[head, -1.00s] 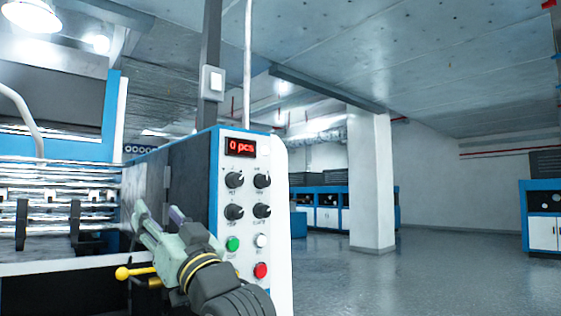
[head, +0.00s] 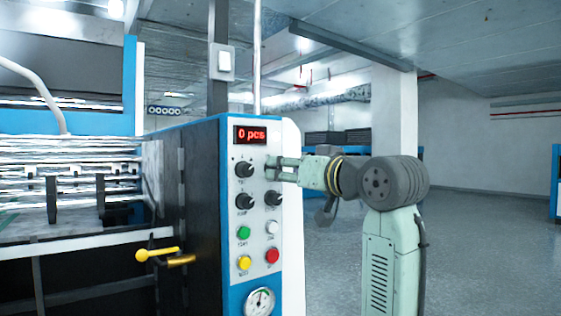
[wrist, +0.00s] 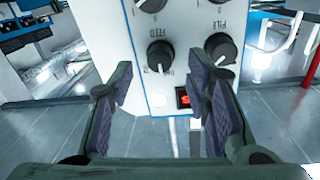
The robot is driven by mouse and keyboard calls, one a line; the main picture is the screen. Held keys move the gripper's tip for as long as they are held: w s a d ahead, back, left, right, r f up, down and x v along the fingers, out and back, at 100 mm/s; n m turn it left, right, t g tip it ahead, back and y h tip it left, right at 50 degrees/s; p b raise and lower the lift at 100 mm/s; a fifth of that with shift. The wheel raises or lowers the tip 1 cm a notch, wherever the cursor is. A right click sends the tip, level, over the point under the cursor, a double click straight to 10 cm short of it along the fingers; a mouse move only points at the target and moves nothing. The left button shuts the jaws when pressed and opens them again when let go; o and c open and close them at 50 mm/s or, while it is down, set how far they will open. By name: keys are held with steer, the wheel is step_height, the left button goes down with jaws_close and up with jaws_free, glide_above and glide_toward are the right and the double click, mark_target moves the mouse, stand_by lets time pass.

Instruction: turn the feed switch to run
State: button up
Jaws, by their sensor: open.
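The control panel (head: 289,215) carries black rotary knobs in two columns below a red "0 pcs" display (head: 250,134). My gripper (head: 274,171) reaches in from the right to the upper right knob, which it hides in the head view. In the wrist view the panel appears upside down. There the feed switch (wrist: 160,56), a black knob whose label seems to read FEED, lies between and beyond my open fingers (wrist: 163,95). The fingers look apart from it. A second knob (wrist: 220,48) sits to its right. The feed switch's exact setting is too small to read.
Lower knobs (head: 245,202), a green button (head: 243,233), a white button (head: 272,227), a yellow button (head: 244,263), a red button (head: 272,256) and a gauge (head: 259,302) are on the panel. A yellow-knobbed lever (head: 142,255) sticks out at left. The floor (head: 480,225) at right is open.

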mark_target(277, 169)
steer(key=shift+p+x, duration=0.35)
steer(key=shift+x, duration=1.25)
jaws_close()
